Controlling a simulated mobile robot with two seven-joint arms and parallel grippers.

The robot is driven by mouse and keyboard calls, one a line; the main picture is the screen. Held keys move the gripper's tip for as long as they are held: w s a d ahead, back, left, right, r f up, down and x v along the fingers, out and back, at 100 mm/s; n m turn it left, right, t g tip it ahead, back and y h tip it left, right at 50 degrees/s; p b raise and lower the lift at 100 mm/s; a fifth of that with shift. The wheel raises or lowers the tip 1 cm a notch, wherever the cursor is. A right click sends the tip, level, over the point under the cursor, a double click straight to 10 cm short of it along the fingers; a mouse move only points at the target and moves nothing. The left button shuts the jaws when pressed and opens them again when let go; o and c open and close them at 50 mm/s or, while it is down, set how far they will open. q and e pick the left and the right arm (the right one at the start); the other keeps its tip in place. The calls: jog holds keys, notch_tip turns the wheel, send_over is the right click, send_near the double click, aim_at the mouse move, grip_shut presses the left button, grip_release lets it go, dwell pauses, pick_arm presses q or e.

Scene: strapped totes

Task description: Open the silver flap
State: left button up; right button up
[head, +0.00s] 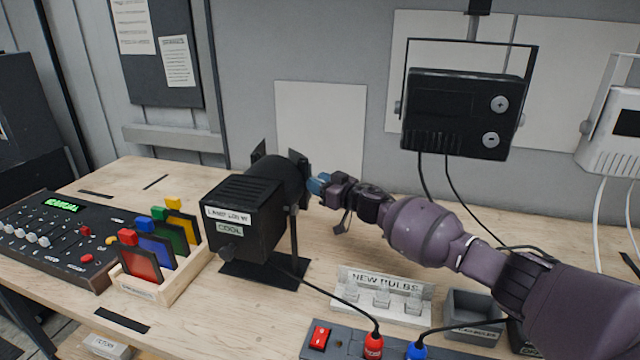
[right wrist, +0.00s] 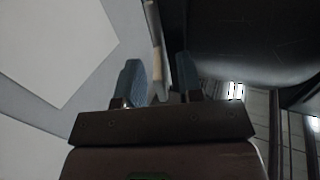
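A black stage lamp (head: 245,215) labelled COOL stands on the bench, its round barrel facing back and to the right. Dark flaps show around its front; in the head view I cannot pick out a silver one. My right gripper (head: 318,184) is beside the lamp's front right edge. In the right wrist view my right gripper (right wrist: 160,68) has its two blue-grey fingers apart, and a thin plate with a pale edge (right wrist: 157,45), perhaps the silver flap, reaches between them. Contact is hard to judge. My left gripper is not in view.
A rack of coloured filters (head: 165,250) and a control console (head: 60,235) are left of the lamp. A NEW BULBS holder (head: 380,300), a grey bin (head: 472,312) and a switch panel (head: 345,345) are in front right. A black floodlight (head: 465,115) hangs above.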

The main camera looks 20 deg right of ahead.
jog(key=v, duration=1.1)
